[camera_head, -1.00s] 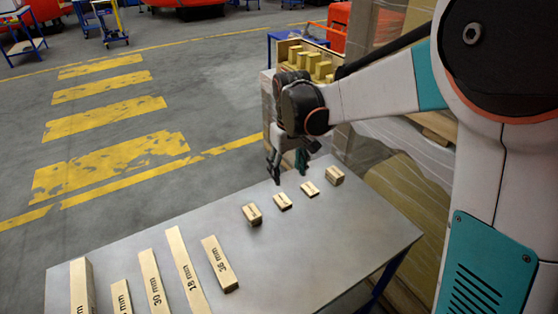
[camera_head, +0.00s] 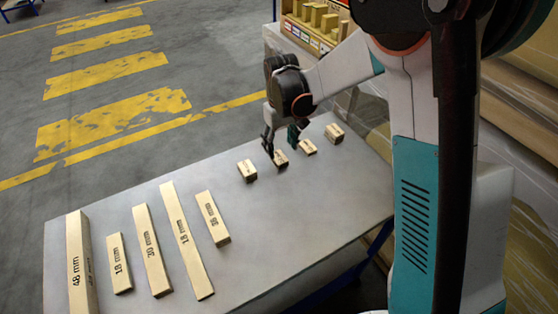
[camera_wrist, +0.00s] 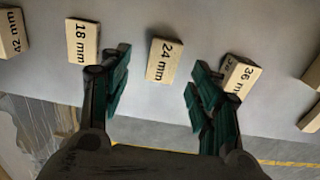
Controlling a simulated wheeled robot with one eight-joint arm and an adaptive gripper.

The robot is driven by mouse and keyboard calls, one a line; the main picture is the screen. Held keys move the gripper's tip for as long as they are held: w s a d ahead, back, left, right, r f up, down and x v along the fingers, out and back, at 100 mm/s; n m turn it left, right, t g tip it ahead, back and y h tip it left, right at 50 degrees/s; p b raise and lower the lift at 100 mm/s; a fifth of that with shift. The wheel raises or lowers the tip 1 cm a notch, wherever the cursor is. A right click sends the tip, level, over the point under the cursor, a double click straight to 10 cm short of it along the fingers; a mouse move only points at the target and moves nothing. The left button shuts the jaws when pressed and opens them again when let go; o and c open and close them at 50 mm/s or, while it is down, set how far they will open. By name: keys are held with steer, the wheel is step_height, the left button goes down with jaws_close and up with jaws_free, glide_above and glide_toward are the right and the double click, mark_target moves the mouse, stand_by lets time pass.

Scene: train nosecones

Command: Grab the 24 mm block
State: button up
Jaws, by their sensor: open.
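The 24 mm block (camera_wrist: 164,61) is a small pale wooden block with its label readable in the wrist view. It lies on the grey metal table (camera_wrist: 140,108), in the row of small blocks. In the head view it appears as the second small block from the left (camera_head: 281,160). My gripper (camera_wrist: 160,85) is open and empty, one dark green-padded finger to each side of the block's line. The block is apart from both fingers, a little beyond the tips in the wrist view. In the head view my gripper (camera_head: 281,141) hangs just over the block's far side.
An 18 mm block (camera_wrist: 82,42) and a 36 mm block (camera_wrist: 240,78) flank it, close to my fingers. A 42 mm block (camera_wrist: 12,33) lies further left. Longer blocks, including a 48 mm one (camera_head: 80,262), lie at the table's left. The table's middle is clear.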

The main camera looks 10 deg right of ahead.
mark_target(279, 156)
steer(key=f, duration=0.1)
steer(key=f+b, duration=0.1)
steer(key=f, duration=0.1)
steer(key=f+b, duration=0.1)
steer(key=f, duration=0.1)
steer(key=shift+w+a, duration=0.1)
steer(key=shift+a, duration=0.15)
steer(key=c, duration=1)
